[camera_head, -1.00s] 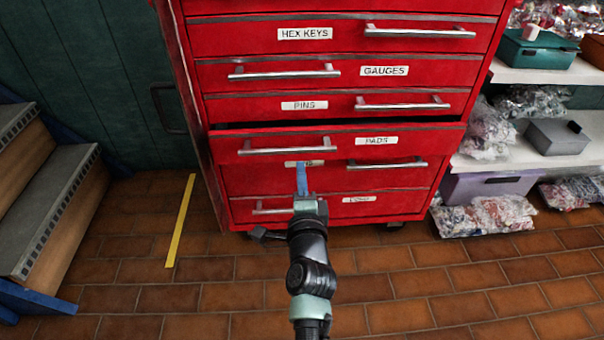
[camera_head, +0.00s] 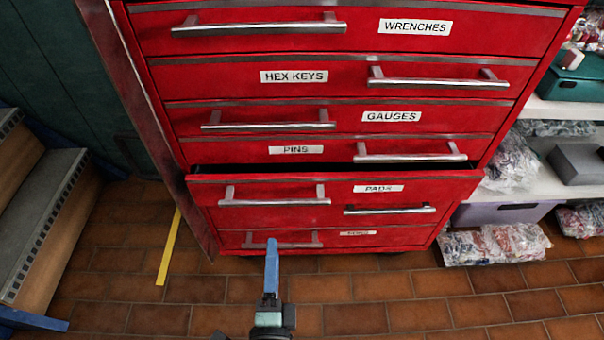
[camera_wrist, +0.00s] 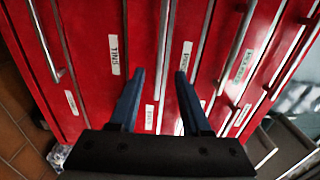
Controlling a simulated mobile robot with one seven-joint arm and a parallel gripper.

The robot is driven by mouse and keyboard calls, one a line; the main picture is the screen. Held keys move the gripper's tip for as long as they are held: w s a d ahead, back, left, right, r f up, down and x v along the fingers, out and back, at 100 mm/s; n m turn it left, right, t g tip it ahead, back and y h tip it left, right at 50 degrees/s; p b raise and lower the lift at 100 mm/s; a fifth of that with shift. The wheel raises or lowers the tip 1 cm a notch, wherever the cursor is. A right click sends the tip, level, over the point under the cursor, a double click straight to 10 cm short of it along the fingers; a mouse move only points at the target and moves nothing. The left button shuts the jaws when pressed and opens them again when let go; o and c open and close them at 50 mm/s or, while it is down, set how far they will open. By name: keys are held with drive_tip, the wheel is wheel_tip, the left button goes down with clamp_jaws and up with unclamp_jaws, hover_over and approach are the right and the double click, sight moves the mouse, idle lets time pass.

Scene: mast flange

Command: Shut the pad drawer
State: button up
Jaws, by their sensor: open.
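The pad drawer (camera_head: 340,191), labelled PADS, is a red drawer low in the red cabinet. It stands out a little, with a dark gap along its top edge. Its silver bar handle (camera_head: 275,201) is on the left of its front. My gripper (camera_head: 271,250) shows edge-on in the head view, as one blue finger, in front of the bottom drawer and below the pad drawer's handle. In the wrist view my gripper (camera_wrist: 159,75) is open and empty, its two dark blue fingers apart and facing the drawer fronts. Whether they touch anything I cannot tell.
Other drawers above, including the pins drawer (camera_head: 240,151), look shut, with bar handles sticking out. Blue-edged steps (camera_head: 45,220) stand at left. Shelves with bags (camera_head: 495,243) and boxes are at right. The tiled floor (camera_head: 400,315) in front of the cabinet is clear.

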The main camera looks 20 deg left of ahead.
sight(274, 205)
drive_tip(key=b+x, duration=0.2)
drive_tip(key=x, duration=1)
drive_tip(key=shift+w+a, duration=0.15)
drive_tip(key=shift+w, duration=0.1)
clamp_jaws()
idle(1.1)
